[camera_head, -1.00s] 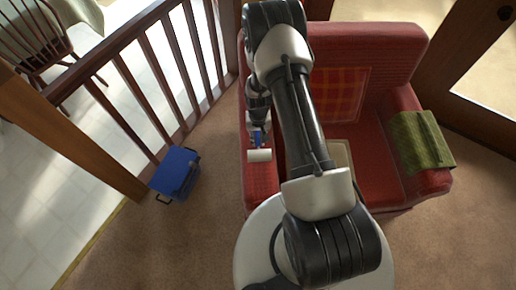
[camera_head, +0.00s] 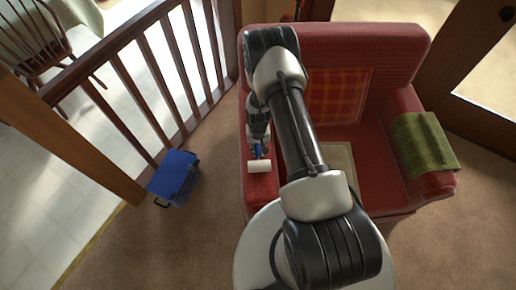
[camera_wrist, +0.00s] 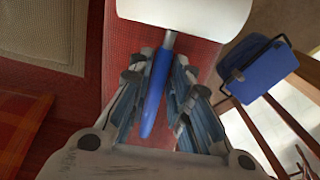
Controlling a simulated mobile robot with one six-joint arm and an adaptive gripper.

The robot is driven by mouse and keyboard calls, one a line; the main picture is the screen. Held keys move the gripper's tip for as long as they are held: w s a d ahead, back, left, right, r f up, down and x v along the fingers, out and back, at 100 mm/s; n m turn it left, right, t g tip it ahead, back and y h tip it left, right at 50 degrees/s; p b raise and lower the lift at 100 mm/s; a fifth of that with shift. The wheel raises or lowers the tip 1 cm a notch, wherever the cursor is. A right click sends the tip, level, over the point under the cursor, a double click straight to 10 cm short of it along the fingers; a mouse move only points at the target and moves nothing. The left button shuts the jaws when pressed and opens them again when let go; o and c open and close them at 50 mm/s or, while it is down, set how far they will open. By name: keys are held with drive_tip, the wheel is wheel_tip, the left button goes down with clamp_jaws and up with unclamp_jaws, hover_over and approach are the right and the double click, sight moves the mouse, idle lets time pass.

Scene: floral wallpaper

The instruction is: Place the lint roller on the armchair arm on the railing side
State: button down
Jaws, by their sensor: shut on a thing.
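The lint roller has a white cylinder (camera_head: 259,166) and a blue handle, which shows in the wrist view (camera_wrist: 156,92). My gripper (camera_head: 258,148) is shut on the blue handle, and the white roll sticks out beyond the fingertips. In the wrist view the fingers (camera_wrist: 165,85) lie on both sides of the handle. The roller is over the left arm (camera_head: 262,187) of the red armchair (camera_head: 375,45), the arm on the railing side. I cannot tell whether it touches the upholstery. My arm hides part of the chair.
The wooden railing (camera_head: 150,85) stands to the left. A blue box (camera_head: 174,175) with a handle sits on the carpet by its post. A green cloth (camera_head: 424,142) hangs over the chair's right arm. A light flat cushion or panel (camera_head: 341,158) lies on the seat.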

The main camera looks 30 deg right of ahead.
drive_tip(key=c, duration=1.5)
unclamp_jaws()
drive_tip(key=shift+o, duration=0.2)
drive_tip(key=shift+r, duration=0.1)
wheel_tip(320, 180, up, 12)
drive_tip(key=p, duration=0.4)
wheel_tip(320, 180, up, 16)
drive_tip(key=r+t, duration=0.1)
hover_over(258, 150)
drive_tip(key=w+a, duration=0.2)
drive_tip(key=s+a+r+n+t, duration=0.1)
drive_tip(key=s+r, duration=0.1)
drive_tip(key=r, duration=0.5)
drive_tip(key=s+a+r+n, duration=0.1)
drive_tip(key=s+a+r, duration=0.15)
drive_tip(key=r, duration=0.45)
drive_tip(key=s+a+r+n+t, duration=0.1)
drive_tip(key=s+a+r, duration=0.1)
drive_tip(key=s+r, duration=0.4)
drive_tip(key=s+a+r+n+t, duration=0.1)
drive_tip(key=s+r, duration=0.6)
drive_tip(key=s, duration=0.7)
drive_tip(key=shift+s+a+t, duration=0.25)
drive_tip(key=shift+a+t, duration=0.05)
drive_tip(key=shift+a, duration=0.15)
